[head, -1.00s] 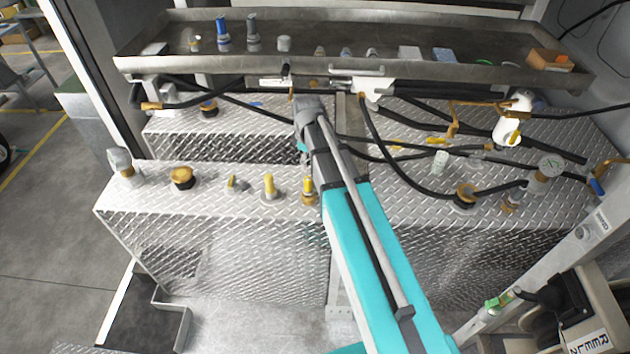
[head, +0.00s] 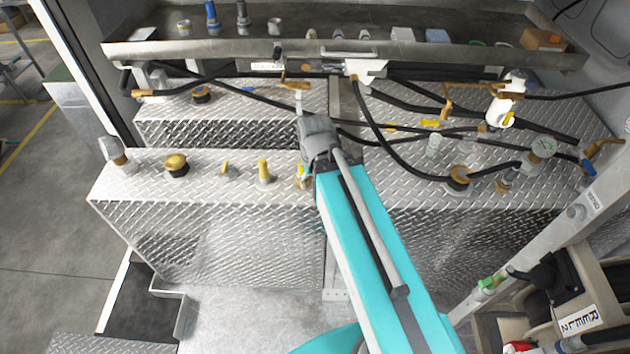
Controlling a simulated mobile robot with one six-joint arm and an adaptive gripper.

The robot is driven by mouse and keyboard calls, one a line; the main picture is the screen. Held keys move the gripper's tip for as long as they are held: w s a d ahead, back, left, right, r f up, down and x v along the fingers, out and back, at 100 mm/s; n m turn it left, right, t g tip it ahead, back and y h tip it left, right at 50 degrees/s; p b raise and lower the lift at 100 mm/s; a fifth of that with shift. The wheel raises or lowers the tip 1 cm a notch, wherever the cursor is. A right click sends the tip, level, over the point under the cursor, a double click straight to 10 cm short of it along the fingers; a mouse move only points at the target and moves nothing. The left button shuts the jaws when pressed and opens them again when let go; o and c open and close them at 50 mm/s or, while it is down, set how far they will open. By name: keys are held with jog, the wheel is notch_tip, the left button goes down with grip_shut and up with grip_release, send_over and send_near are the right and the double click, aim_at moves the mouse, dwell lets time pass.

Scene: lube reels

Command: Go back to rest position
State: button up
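My arm reaches up from the bottom of the head view as a teal link. It ends in a grey wrist and gripper part (head: 318,138) above the diamond-plate bench. The fingertips are hidden or too small to make out. I cannot tell whether the gripper is open, and nothing held shows clearly. The grey end overlaps a yellow-topped fitting (head: 301,174) in the picture; I cannot tell if they touch.
Black hoses (head: 385,150) cross to the right. A metal tray (head: 480,57) spans the back. A reel (head: 560,300) stands lower right. Floor is open at left.

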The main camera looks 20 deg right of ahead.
notch_tip(320, 180, down, 2)
jog(key=b, duration=0.2)
jog(key=shift+f+b, duration=0.25)
jog(key=shift+b, duration=0.05)
dwell(1.5)
